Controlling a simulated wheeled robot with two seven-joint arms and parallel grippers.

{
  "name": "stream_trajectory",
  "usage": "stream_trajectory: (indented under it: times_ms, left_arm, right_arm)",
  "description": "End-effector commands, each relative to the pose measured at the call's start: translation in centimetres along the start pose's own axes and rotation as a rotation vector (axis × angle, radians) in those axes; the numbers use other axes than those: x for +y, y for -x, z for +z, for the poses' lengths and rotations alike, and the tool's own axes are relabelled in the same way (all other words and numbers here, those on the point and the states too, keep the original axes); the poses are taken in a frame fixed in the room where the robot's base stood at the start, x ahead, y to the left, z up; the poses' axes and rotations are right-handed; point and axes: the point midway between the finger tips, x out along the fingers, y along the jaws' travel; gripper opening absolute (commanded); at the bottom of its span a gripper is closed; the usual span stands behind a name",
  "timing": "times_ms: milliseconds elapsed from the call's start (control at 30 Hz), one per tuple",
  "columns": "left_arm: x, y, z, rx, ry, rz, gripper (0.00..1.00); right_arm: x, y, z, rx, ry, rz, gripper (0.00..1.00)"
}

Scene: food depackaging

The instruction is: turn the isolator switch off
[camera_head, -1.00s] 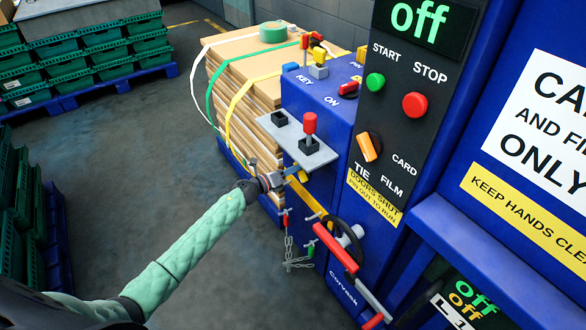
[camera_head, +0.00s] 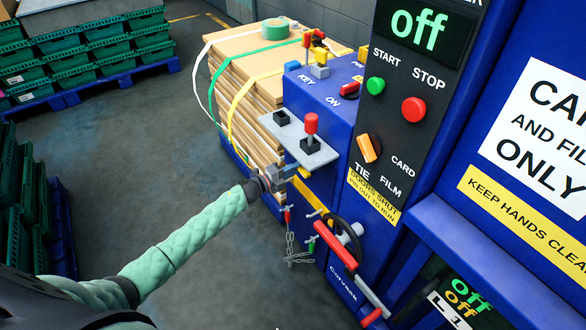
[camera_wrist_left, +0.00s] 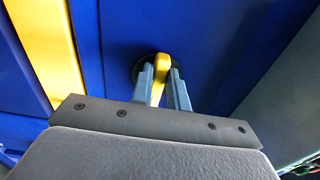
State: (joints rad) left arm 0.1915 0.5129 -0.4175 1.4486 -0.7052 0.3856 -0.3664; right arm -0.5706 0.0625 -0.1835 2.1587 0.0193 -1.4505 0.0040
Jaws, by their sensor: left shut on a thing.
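The isolator switch appears to be the yellow handle on a round black base, on the blue machine's side (camera_wrist_left: 158,82). In the left wrist view the handle stands between my two fingers, with the blue panel behind. My left gripper (camera_wrist_left: 162,74) is shut on this handle. My right gripper is not in view.
The grey shelf (camera_head: 268,124) with a red-knobbed lever (camera_head: 311,124) juts out just above my gripper. Below hang a chain (camera_head: 290,245) and a red bar handle (camera_head: 335,245). Strapped cardboard (camera_head: 240,95) stands behind. The machine's display (camera_head: 417,30) reads "off".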

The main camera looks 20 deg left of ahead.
Motion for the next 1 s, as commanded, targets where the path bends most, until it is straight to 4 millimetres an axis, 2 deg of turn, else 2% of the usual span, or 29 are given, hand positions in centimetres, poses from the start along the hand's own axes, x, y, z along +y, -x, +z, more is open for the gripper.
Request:
stream_trajectory:
  times_ms: [333,600,633,733,1000]
  left_arm:
    - [-0.01,0.01,0.22,-0.003,0.042,0.0,0.0]
    - [0.0,0.01,0.23,-0.004,0.042,0.0,0.0]
    - [0.0,0.02,0.23,-0.004,0.042,0.0,0.18]
    - [0.01,0.01,0.2,-0.003,0.041,0.0,0.38]
    - [0.06,0.03,0.08,-0.001,0.041,0.0,0.38]
  right_arm:
    - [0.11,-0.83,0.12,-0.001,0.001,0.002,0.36]
    - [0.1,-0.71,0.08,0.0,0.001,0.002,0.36]
    - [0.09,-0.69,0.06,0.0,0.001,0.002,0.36]
    - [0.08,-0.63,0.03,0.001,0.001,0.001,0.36]
    - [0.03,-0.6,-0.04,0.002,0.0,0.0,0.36]
